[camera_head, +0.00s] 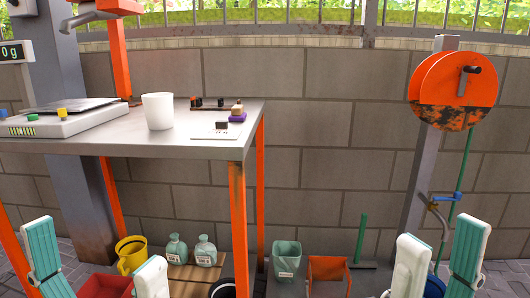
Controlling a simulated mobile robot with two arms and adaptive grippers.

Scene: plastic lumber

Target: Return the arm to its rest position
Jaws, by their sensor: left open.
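My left gripper (96,244) is at the lower left, in front of and below the grey table (175,140). Its two white and teal fingers are wide apart, with nothing held between them. My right gripper (440,234) is at the lower right, in front of the grey post with the orange reel. Its two fingers stand apart with a visible gap, and I see nothing gripped. Both grippers point upward in the picture. Most of both arms is outside the view.
The table bears a scale (62,117), a white cup (158,111) and small blocks (222,125). The orange reel (452,85) hangs at right.

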